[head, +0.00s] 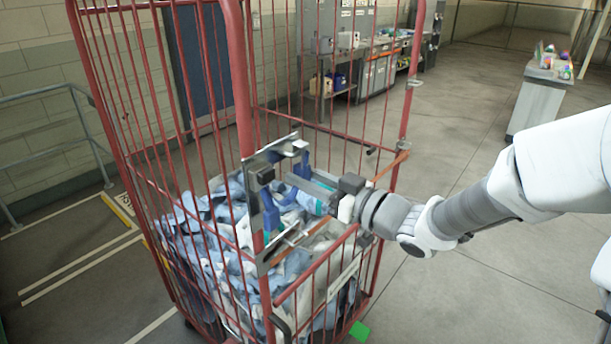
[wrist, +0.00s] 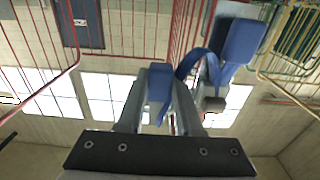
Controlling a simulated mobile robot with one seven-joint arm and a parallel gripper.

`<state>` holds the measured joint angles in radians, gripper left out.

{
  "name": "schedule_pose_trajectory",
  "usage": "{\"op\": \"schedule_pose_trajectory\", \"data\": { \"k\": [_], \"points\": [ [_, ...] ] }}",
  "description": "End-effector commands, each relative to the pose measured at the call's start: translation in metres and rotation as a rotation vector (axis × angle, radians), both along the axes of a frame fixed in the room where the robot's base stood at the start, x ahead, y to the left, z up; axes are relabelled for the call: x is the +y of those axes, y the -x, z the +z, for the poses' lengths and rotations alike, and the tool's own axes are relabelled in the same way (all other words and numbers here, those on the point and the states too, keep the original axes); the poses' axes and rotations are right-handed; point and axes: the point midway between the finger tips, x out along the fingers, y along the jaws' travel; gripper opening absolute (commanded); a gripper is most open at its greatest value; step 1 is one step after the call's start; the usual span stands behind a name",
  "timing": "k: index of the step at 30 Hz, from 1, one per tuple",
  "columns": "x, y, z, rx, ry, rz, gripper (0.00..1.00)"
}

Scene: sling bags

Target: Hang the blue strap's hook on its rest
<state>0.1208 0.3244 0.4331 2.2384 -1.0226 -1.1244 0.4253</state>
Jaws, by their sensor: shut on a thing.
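My gripper (head: 296,182) reaches left from the arm into a grey metal frame (head: 262,158) at the corner of the red cage cart. In the wrist view, my gripper (wrist: 159,72) is shut on a blue piece of the blue strap (wrist: 160,84), held between the fingers. The strap loops up and right to a larger blue block (wrist: 245,41) beside a grey part. In the head view, a blue strap part (head: 270,212) hangs at the frame's left side, and another blue piece (head: 303,163) shows near the top. I cannot clearly tell the hook from its rest.
The red cage cart (head: 243,80) surrounds the frame, with upright bars close to my gripper. Blue and white bags (head: 205,235) fill its lower part. A bench (head: 380,70) stands at the back, and a small table (head: 540,100) at the right.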

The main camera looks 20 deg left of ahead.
Motion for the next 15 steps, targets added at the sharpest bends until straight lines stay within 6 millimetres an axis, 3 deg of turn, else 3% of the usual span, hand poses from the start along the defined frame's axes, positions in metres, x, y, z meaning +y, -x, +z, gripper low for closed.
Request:
{"op": "schedule_pose_trajectory", "data": {
  "k": [11, 12, 15],
  "points": [
    [0.0000, 0.0000, -0.0049, 0.000, 0.000, 0.000, 0.00],
    [0.0000, 0.0000, -0.0049, 0.000, 0.000, 0.000, 0.41],
    [0.0000, 0.0000, -0.0049, 0.000, 0.000, 0.000, 0.59]
  ]
}}
